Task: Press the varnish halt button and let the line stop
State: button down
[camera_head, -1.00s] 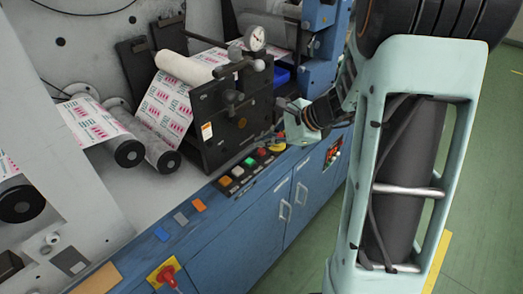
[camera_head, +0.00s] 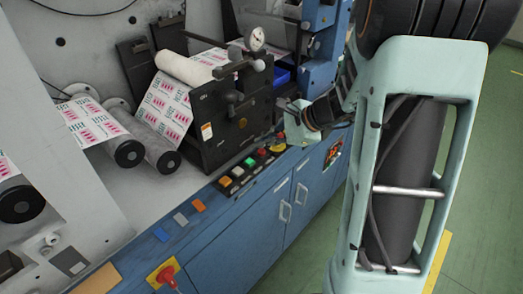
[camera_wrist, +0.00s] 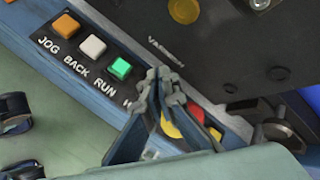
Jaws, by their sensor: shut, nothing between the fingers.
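The control strip (camera_wrist: 85,45) carries an orange JOG button (camera_wrist: 66,24), a white BACK button (camera_wrist: 93,46) and a green RUN button (camera_wrist: 120,68). The label after RUN is mostly hidden by my fingers, showing only its first letter. In the head view a red button (camera_head: 262,152) follows the green one (camera_head: 250,161). My gripper (camera_wrist: 164,82) is shut and empty, its tips over the strip just beyond RUN. Whether they touch a button cannot be told. The black panel above bears the word VARNISH (camera_wrist: 166,51). The printed web (camera_head: 165,105) runs over the rollers.
A red and yellow control (camera_head: 279,147) sits at the strip's far end, close to my gripper. Another red knob on a yellow plate (camera_head: 167,274) is at the near front. A gauge (camera_head: 255,37) tops the black unit. Green floor (camera_head: 320,240) lies open right of the blue cabinets.

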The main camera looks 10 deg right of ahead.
aim_at(264, 151)
jog(key=shift+f+b, duration=0.35)
jog(key=shift+b, duration=0.05)
jog(key=shift+f+b, duration=0.55)
jog(key=shift+b, duration=0.05)
dwell(0.6)
dwell(0.3)
jog(key=shift+r+p, duration=0.7)
jog(key=shift+r, duration=0.25)
jog(key=shift+r, duration=0.1)
notch_tip(264, 151, up, 5)
jog(key=p, duration=0.4)
dwell(0.4)
